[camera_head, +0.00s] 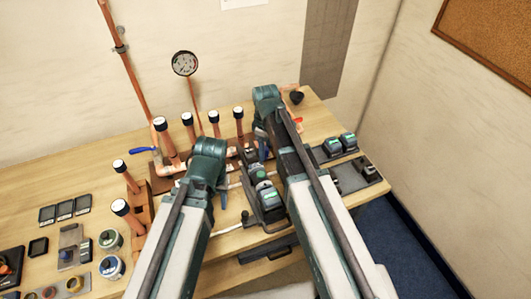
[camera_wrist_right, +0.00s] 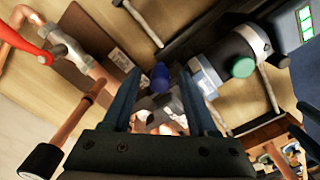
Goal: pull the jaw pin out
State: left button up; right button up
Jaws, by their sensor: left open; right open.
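The press tool (camera_head: 256,176), with a dark body and a green-lit part, lies on the bench between my two arms. In the right wrist view its grey and black barrel (camera_wrist_right: 222,62) has a green round cap. A blue knob (camera_wrist_right: 160,76), which looks like the jaw pin's head, sits beside the barrel's end, between the fingertips of my right gripper (camera_wrist_right: 156,80). That gripper is open; I cannot tell whether either finger touches the knob. The metal jaw below it is partly hidden. My left gripper (camera_head: 223,194) is open, left of the tool, mostly hidden by its arm.
A red-handled valve (camera_wrist_right: 25,42) is on pipework near my right gripper. Chargers with green lights (camera_head: 340,143) are at the right. Tins (camera_head: 110,240) and dark trays are at the left.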

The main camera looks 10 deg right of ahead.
grip_shut()
dwell(0.3)
dwell(1.1)
